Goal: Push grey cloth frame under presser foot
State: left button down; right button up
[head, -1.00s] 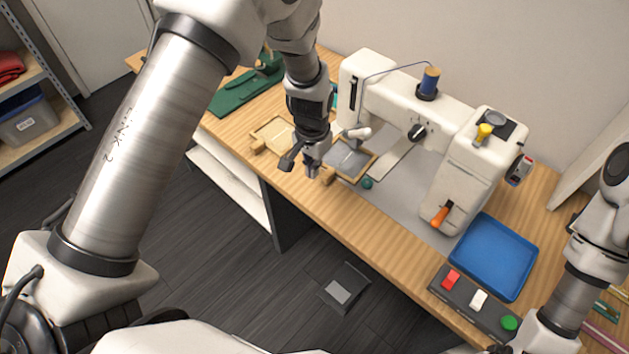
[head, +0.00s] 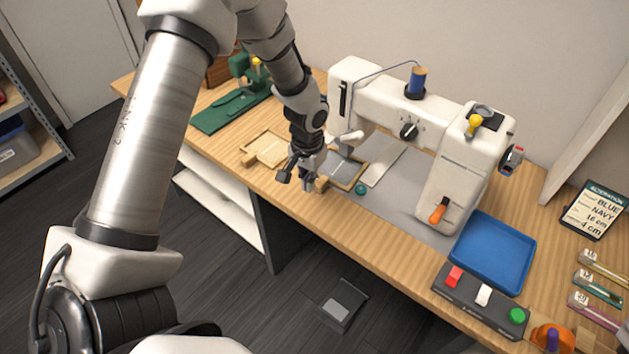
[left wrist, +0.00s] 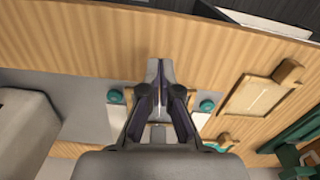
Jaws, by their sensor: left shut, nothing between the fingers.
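The grey cloth frame (head: 346,169), grey fabric in a wooden border, lies on the table in front of the white sewing machine (head: 452,165). A wooden block (head: 322,184) stands at its near left side. My left gripper (head: 297,181) is shut and empty, at the near left of the frame, over the table's front edge. Whether it touches the block is unclear. In the left wrist view its closed fingertips (left wrist: 155,70) point at bare wood, and the gripper hides much of the frame. My right gripper is out of view.
A cream cloth frame (head: 266,149) lies to the left, with a green mat (head: 232,111) behind it. A blue tray (head: 493,253) and a button box (head: 480,300) stand at the right.

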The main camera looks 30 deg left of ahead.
aim_at(320, 186)
pick_arm(q)
notch_tip(320, 186, down, 8)
jog(key=shift+s+r+p, duration=0.15)
jog(key=shift+r+p, duration=0.1)
jog(key=shift+p, duration=0.15)
jog(key=w, duration=0.3)
jog(key=shift+w+a+r, duration=0.1)
jog(key=shift+r, duration=0.1)
jog(key=shift+w, duration=0.4)
jog(key=shift+w, duration=0.95)
jog(key=shift+r, duration=0.1)
